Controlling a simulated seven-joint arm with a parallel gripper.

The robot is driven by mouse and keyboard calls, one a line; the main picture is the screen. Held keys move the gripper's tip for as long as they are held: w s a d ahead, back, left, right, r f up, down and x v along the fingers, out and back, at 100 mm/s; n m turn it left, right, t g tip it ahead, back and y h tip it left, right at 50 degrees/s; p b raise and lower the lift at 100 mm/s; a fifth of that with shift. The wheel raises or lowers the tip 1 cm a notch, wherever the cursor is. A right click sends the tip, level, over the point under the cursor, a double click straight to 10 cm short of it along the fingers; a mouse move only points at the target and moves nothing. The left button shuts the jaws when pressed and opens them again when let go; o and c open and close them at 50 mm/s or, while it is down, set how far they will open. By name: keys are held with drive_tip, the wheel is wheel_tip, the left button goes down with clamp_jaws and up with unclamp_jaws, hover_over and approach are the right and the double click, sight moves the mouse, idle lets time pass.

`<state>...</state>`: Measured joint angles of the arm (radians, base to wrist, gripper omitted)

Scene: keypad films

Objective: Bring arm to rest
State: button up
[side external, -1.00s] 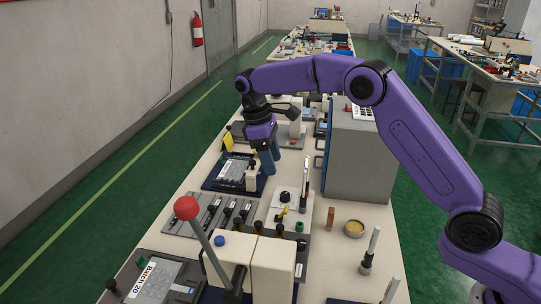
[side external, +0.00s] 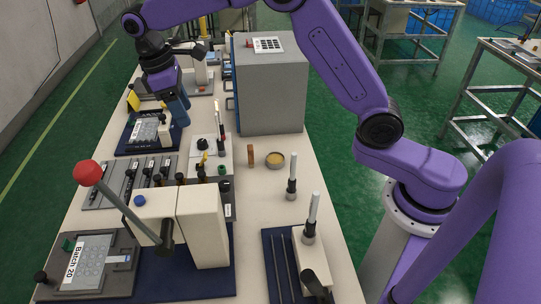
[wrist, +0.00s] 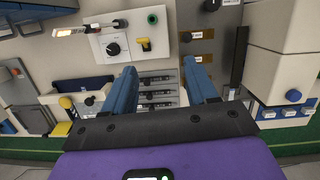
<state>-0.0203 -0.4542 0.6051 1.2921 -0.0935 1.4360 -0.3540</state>
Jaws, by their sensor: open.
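My gripper (side external: 178,108) hangs above the long bench, beside the blue tray (side external: 128,147) with the keypad panel (side external: 146,130). In the wrist view its two blue fingers (wrist: 160,68) stand wide apart, with nothing between them. Switch rows on the grey strip (wrist: 158,92) show below the gap. My purple arm reaches in from the right over the bench. Whether the fingers touch anything is hard to tell in the side view; the wrist view shows no contact.
A tall grey cabinet (side external: 270,90) stands right of my gripper. A red-knobbed lever press (side external: 88,174), a Batch 20 panel (side external: 88,258) and upright tools (side external: 292,180) stand nearer the camera. A small round dish (side external: 275,160) has some bare bench around it.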

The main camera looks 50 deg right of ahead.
drive_tip(key=s+d+r+n+t+y, duration=0.1)
drive_tip(key=s, duration=0.8)
drive_tip(key=s+d+r+n, duration=0.1)
drive_tip(key=s+d, duration=0.1)
drive_tip(key=s, duration=0.7)
drive_tip(key=s+d+f, duration=0.2)
drive_tip(key=s+d, duration=0.2)
drive_tip(key=s, duration=0.4)
drive_tip(key=s+d+f+y, duration=0.1)
drive_tip(key=s+d, duration=0.4)
drive_tip(key=s, duration=0.3)
drive_tip(key=shift+s+f+n+t, duration=0.3)
drive_tip(key=shift+f+n, duration=0.1)
drive_tip(key=shift+d, duration=0.1)
